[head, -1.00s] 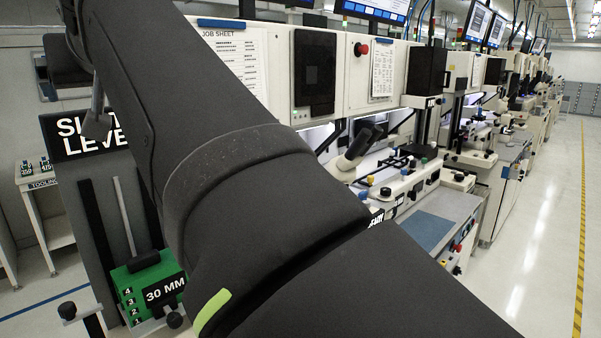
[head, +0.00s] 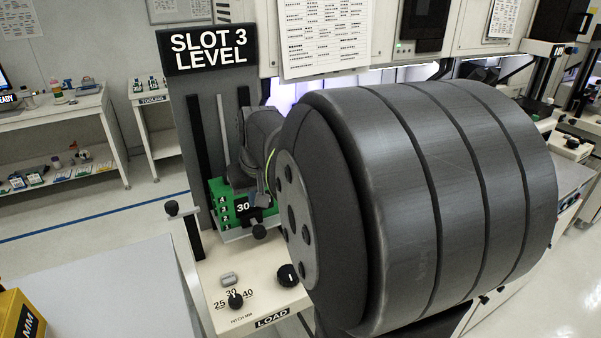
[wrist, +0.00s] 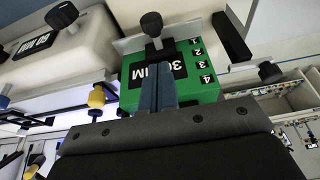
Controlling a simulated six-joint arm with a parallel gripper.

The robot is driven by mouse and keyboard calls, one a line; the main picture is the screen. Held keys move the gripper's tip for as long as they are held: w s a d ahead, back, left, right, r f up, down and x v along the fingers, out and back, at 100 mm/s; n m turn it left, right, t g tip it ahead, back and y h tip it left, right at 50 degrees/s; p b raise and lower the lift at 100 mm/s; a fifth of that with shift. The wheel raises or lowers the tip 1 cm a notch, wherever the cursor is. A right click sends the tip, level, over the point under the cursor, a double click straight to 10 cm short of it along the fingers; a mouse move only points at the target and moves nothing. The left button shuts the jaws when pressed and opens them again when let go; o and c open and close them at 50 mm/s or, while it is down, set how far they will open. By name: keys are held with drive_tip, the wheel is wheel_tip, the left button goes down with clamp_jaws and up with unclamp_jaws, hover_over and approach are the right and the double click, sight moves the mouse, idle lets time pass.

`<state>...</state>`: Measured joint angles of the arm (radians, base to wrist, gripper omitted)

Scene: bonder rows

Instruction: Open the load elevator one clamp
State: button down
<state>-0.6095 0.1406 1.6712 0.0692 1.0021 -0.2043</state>
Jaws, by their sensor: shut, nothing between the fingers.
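The load elevator carries a green 30 MM magazine (head: 216,203), numbered on its side; the magazine also shows in the wrist view (wrist: 207,92). Contact cannot be told. In the head view my own arm hides much of the gripper and the magazine's right side.
A second black knob (head: 172,208) stands on a post left of the magazine; it shows in the wrist view (wrist: 270,72). The pitch dial (head: 236,299) and another dial (head: 289,275) are on the LOAD panel below. The SLOT 3 LEVEL sign (head: 209,50) is above.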

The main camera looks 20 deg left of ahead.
sight(257, 228)
drive_tip(key=x, duration=0.9)
drive_tip(key=shift+s+d, duration=0.85)
drive_tip(key=v, duration=1)
